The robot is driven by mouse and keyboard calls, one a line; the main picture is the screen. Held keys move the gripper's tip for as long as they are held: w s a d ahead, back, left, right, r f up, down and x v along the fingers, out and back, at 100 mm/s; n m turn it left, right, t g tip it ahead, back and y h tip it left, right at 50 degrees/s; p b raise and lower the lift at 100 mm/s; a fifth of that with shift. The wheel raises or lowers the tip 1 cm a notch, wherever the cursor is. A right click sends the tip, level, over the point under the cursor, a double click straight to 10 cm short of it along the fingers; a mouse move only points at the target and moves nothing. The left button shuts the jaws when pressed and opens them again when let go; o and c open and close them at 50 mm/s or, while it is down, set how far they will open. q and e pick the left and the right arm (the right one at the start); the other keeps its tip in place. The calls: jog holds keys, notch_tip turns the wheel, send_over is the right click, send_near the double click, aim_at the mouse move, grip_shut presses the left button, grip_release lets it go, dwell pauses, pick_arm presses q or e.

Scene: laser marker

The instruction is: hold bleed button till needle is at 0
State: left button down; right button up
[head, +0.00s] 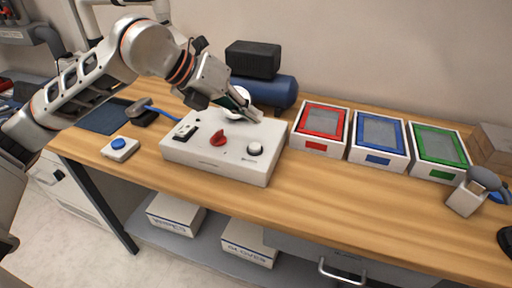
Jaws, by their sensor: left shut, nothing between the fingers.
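A white control box (213,163) sits on the wooden table. A red knob (219,138), a round button with a dark base (254,149) and a small dark switch panel (185,131) are on its top. A round white gauge (238,94) stands at the back of the box, partly behind my gripper; its needle cannot be read. My left gripper (257,115) is shut and empty, its fingertips pointing down at the box's back right. Whether they touch the box or a button is unclear, and what lies under them is hidden. My right gripper is not in view.
A blue cylinder (280,91) and a black box (252,60) stand behind. Red (321,146), blue (378,159) and green (438,173) framed trays are to the right. A blue button (118,144) is at left. The table front is clear.

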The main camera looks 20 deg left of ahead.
pick_arm(q)
jog(key=b, duration=0.2)
send_over(252, 146)
notch_tip(252, 146, down, 4)
jog(key=shift+f, duration=0.65)
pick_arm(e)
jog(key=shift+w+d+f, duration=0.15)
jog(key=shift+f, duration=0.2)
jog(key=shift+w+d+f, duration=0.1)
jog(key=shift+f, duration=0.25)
pick_arm(q)
jog(key=shift+f, duration=0.4)
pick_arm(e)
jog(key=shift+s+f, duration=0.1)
pick_arm(q)
jog(key=shift+f+b, duration=0.3)
jog(key=shift+f, duration=0.25)
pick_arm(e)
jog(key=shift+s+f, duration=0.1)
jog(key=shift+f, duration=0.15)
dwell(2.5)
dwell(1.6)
pick_arm(q)
jog(key=shift+r+p, duration=0.65)
jog(key=shift+r, duration=0.35)
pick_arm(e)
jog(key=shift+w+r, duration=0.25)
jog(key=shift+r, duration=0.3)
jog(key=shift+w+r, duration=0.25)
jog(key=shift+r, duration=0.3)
